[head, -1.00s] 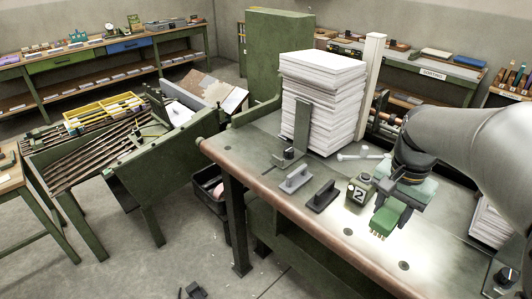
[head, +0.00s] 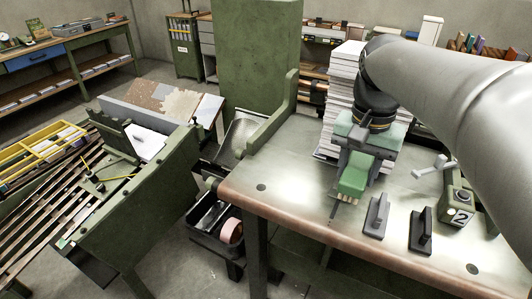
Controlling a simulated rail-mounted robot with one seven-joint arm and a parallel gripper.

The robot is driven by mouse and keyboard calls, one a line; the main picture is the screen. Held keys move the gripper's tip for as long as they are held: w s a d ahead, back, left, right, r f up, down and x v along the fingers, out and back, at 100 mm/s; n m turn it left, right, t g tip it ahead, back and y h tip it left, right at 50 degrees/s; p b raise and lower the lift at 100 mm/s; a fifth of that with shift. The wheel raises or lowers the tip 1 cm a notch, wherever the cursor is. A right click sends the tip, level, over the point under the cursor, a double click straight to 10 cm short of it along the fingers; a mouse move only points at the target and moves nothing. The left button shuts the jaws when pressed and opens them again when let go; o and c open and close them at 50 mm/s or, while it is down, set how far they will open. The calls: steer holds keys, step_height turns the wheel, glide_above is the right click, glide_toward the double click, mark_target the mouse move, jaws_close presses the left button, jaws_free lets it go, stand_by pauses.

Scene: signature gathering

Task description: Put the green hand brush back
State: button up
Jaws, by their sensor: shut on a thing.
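The green hand brush (head: 353,178) is in my gripper (head: 357,160), which is shut on it. Its bristles point down towards the bench top (head: 290,165), near the front edge. I cannot tell whether the bristle tips touch the surface. My arm and gripper body hide part of the brush's upper end and part of the white paper stack (head: 345,62) behind.
Two dark handled blocks (head: 377,216) (head: 421,231) stand just right of the brush, with a block marked 2 (head: 457,207) beyond. A green raised side guard (head: 268,125) borders the bench's left end. The bench's left part is clear. A dark bin (head: 213,235) with a pinkish roll stands below.

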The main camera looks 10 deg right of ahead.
steer(key=w+a+f, duration=0.2)
steer(key=w+f, duration=0.1)
steer(key=w+a+f+p, duration=0.1)
steer(key=w+a+f, duration=0.1)
steer(key=w+f, duration=0.1)
steer(key=w+a+f+p, duration=0.1)
steer(key=w+a+f, duration=0.1)
steer(key=w, duration=0.3)
steer(key=shift+w+a+f, duration=0.25)
steer(key=shift+a+f, duration=0.15)
steer(key=f, duration=0.3)
steer(key=shift+w+a, duration=0.25)
steer(key=shift+w, duration=0.1)
steer(key=shift+f, duration=0.55)
steer(key=shift+f, duration=0.2)
steer(key=o, duration=0.9)
steer(key=shift+o, duration=0.2)
steer(key=shift+r, duration=0.15)
